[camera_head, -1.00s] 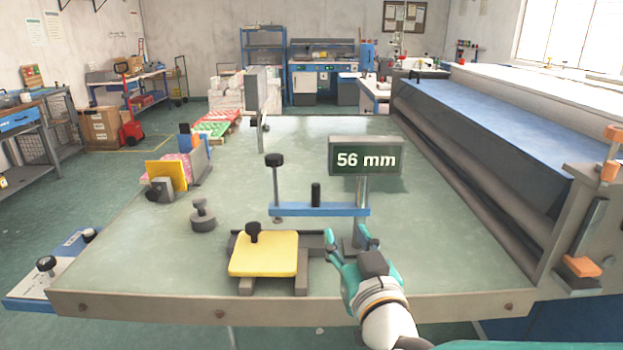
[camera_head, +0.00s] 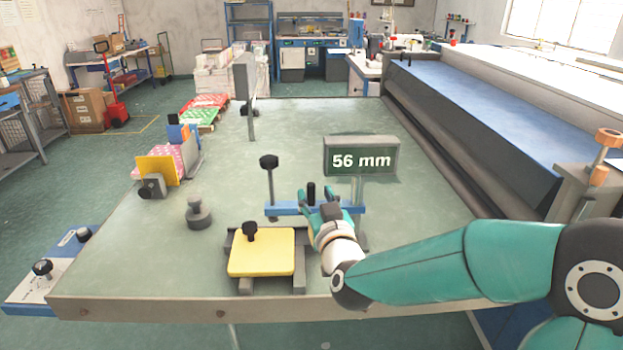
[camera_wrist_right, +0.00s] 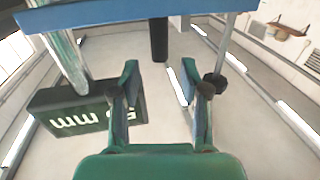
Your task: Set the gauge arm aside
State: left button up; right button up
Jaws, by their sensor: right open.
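The gauge arm (camera_head: 286,208) is a blue bar with a black peg (camera_head: 311,191) standing on it and a black-knobbed rod (camera_head: 269,178) at its left end. Its right end meets the post below the "56 mm" display (camera_head: 361,157). My right gripper (camera_head: 320,196) is at the bar, its open fingers near the peg. In the right wrist view, the peg (camera_wrist_right: 158,40) hangs beyond and between the spread fingertips (camera_wrist_right: 158,65), apart from both, and the blue bar (camera_wrist_right: 120,13) crosses the top. My left gripper is out of view.
A yellow pad (camera_head: 262,252) on a grey holder lies in front of the bar. A grey knobbed weight (camera_head: 198,215) stands left of it. A long blue-topped machine (camera_head: 480,110) borders the right side.

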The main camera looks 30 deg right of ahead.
aim_at(313, 188)
jog(key=p+x, duration=0.1)
jog(key=x, duration=0.4)
grip_shut()
jog(key=shift+d, duration=0.1)
